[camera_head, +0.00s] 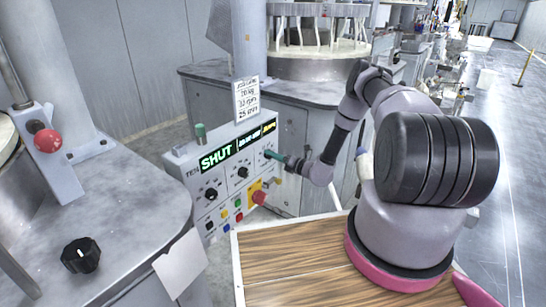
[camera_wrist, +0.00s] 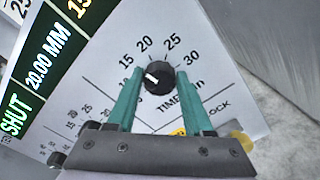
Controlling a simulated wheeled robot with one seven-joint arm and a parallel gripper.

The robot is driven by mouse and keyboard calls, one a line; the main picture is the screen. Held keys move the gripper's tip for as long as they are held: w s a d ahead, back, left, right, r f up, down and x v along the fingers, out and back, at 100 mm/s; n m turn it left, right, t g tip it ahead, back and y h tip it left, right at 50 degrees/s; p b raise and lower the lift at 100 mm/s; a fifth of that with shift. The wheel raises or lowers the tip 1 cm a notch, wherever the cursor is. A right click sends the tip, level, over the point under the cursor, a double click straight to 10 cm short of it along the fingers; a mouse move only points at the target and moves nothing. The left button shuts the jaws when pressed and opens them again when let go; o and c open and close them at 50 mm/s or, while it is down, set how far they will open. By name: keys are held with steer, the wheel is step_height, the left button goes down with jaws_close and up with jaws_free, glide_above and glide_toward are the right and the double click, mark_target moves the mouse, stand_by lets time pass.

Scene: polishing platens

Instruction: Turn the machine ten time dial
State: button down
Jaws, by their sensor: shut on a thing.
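The machine's control panel (camera_head: 222,205) carries a lit display reading SHUT and a row of black dials. The black time dial (camera_wrist: 158,75) shows in the wrist view, with the numbers 15, 20, 25 and 30 around its upper side and a "TIME" label below. Its white mark points to the left, below the 15. My gripper (camera_wrist: 159,82) has its green fingers on both sides of this dial and is shut on it. In the head view my gripper (camera_head: 273,156) meets the panel's right end and largely hides the dial.
Two other black dials, the left dial (camera_head: 211,194) and the middle dial (camera_head: 243,172), sit on the panel. A red button (camera_head: 259,197) on a yellow plate and small coloured buttons lie below. A grey bench (camera_head: 110,225) with a black knob (camera_head: 81,255) stands at left.

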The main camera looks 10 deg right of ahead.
steer(key=m, duration=1.3)
steer(key=shift+s+d+f+m, duration=0.1)
steer(key=shift+f+m, duration=0.2)
steer(key=shift+f, duration=0.05)
stand_by(0.3)
steer(key=shift+c, duration=1.5)
jaws_free()
steer(key=shift+r, duration=0.1)
steer(key=v, duration=1)
steer(key=shift+s+d, duration=0.25)
steer(key=shift+s, duration=0.05)
